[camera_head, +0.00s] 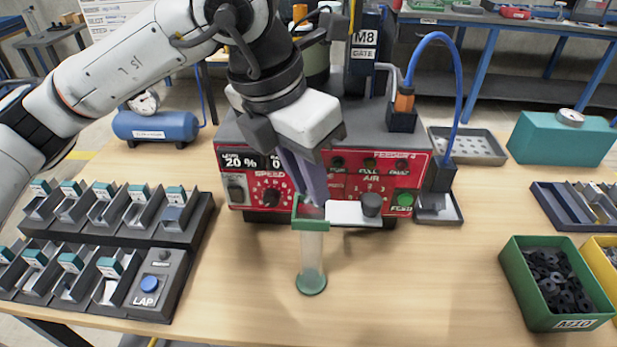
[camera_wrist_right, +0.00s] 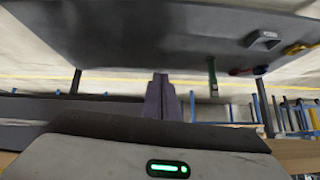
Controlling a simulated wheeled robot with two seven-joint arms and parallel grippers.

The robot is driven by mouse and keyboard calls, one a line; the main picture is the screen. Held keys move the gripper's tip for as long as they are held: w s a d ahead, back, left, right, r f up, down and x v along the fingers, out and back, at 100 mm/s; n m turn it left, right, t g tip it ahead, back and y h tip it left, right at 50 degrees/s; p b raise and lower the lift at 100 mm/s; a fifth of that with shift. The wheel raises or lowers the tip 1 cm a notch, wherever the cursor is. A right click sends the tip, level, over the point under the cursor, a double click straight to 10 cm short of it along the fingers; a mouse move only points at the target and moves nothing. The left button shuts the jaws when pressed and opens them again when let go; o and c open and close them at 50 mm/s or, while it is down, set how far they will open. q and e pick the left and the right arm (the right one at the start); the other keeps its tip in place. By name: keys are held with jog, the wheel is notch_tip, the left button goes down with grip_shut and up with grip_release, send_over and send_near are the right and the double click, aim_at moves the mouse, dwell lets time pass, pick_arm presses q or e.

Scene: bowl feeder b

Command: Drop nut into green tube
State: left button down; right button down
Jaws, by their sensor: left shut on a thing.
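The green tube (camera_head: 312,258) is a clear upright cylinder with a green square collar and a green round foot, standing on the table in front of the red feeder panel. My left gripper (camera_head: 314,200) points down with its fingertips right at the tube's collar. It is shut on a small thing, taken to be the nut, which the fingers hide. In the right wrist view, my right gripper (camera_wrist_right: 161,95) has its fingers together with nothing visible between them. It is outside the head view.
The feeder (camera_head: 385,185) stands behind the tube, with a blue air hose (camera_head: 459,90) at its right. A dark bin rack (camera_head: 125,230) with a LAP button lies left. A green bin (camera_head: 520,285) of black parts stands right. Table around the tube's front is clear.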

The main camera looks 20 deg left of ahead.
pick_arm(q)
jog(key=c, duration=1.6)
grip_release()
jog(key=v, duration=1)
jog(key=shift+r, duration=0.15)
jog(key=shift+s, duration=0.1)
